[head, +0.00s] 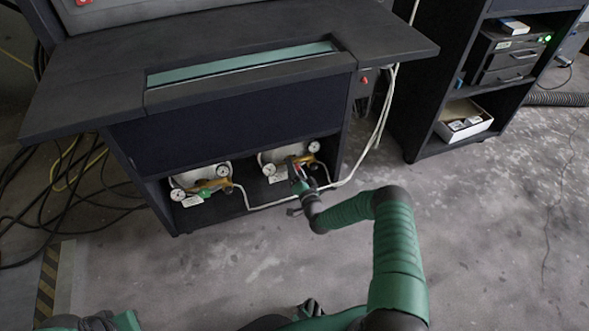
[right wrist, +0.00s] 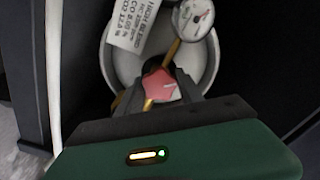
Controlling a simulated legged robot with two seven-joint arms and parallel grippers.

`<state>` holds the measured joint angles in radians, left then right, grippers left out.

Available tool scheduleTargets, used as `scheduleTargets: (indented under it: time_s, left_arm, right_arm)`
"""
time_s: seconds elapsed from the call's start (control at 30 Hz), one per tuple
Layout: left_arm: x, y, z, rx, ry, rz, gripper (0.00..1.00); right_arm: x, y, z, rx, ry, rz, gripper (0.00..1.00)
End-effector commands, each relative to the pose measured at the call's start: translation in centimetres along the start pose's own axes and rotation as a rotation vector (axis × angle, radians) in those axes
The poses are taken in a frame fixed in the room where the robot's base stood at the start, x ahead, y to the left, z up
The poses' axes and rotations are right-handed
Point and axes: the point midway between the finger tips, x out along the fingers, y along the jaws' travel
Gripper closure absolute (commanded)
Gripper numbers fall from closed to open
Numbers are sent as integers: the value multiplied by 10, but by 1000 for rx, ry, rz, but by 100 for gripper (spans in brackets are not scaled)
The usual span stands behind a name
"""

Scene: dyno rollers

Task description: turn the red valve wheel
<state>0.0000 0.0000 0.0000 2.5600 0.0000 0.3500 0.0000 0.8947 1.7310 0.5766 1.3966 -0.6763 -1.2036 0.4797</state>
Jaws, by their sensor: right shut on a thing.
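The red valve wheel (right wrist: 160,84) sits between the fingers of my right gripper (right wrist: 161,92) in the right wrist view, in front of a pale gas cylinder (right wrist: 122,75). The right gripper is shut on the wheel, its fingers at either side. In the head view my right gripper (head: 297,172) reaches into the low shelf at the right-hand cylinder (head: 270,158), and it largely hides the wheel there. A brass regulator with a round gauge (right wrist: 194,18) and a white printed label (right wrist: 133,25) are close by. I cannot make out my left gripper.
A second cylinder (head: 203,177) with gauges lies left on the same shelf, under the dark cabinet (head: 230,112). A white hose (head: 345,181) runs past the shelf's right side. Black cables (head: 70,215) lie on the left floor. A rack (head: 425,80) stands right; floor between is open.

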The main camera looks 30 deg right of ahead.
Motion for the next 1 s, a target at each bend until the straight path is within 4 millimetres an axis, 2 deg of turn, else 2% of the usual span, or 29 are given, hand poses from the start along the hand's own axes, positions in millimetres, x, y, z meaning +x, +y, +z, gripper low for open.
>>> scheduleTargets:
  time_s: [0.5, 0.7, 1.0]
  left_arm:
    - [13, 0, 3, 0, 0, 0, 100]
    - [15, 0, 4, 0, 0, 0, 100]
    - [17, 0, 4, 0, 0, 0, 100]
  right_arm:
    - [-1, 8, -2, 455, 7, 7, 97]
    - [-1, 8, -2, 571, 9, 8, 97]
    - [-1, 9, -2, 654, 9, 10, 97]
